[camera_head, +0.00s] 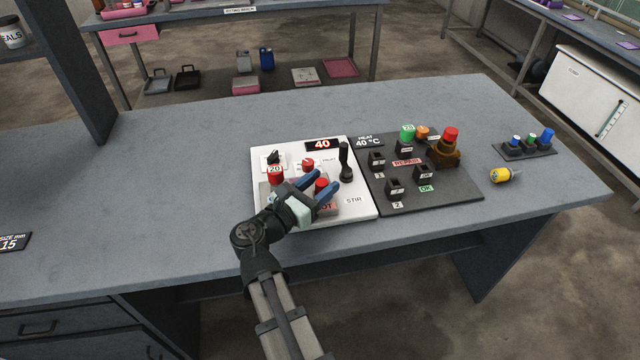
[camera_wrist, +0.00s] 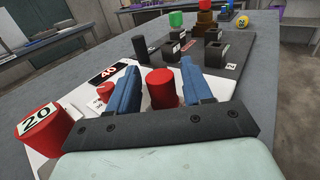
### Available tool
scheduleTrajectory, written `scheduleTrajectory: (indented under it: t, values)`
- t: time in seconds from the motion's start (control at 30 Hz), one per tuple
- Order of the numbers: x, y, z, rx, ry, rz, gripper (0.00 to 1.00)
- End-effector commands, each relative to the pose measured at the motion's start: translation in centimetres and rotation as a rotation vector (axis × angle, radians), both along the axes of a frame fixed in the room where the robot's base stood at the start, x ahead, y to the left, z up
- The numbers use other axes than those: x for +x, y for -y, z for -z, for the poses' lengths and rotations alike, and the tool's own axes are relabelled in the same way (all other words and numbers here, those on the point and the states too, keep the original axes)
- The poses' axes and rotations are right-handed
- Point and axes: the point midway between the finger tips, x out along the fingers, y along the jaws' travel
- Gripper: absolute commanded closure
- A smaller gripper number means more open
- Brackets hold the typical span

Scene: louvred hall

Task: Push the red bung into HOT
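A red bung (camera_head: 321,185) stands upright at the front of the white panel (camera_head: 357,190), beside a partly covered label of which "OT" (camera_head: 327,206) shows. My gripper (camera_head: 328,178) is open, with its blue fingers on either side of this bung. In the wrist view the bung (camera_wrist: 163,90) sits between the fingers (camera_wrist: 160,63) with small gaps visible. A second red bung marked 20 (camera_head: 275,174) stands to the left, outside the fingers; it also shows in the wrist view (camera_wrist: 43,127). The bungs' lower ends and any opening under them are hidden.
A small red knob (camera_head: 308,164) and a black lever (camera_head: 345,160) rise from the white panel. A dark board (camera_head: 440,197) to its right carries black holders, a green bung (camera_head: 407,132) and a brown bottle (camera_head: 443,155) with a red top.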

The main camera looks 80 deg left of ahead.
Motion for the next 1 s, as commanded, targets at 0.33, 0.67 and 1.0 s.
scheduleTrajectory:
  t: [0.33,0.67,1.0]
  values:
    - [0.0,0.3,0.8,-0.015,-0.010,0.001,0.37]
    - [-1.1,1.0,-0.7,-0.010,-0.012,-0.001,0.37]
    - [-2.8,2.2,-3.1,-0.005,-0.010,0.000,0.37]
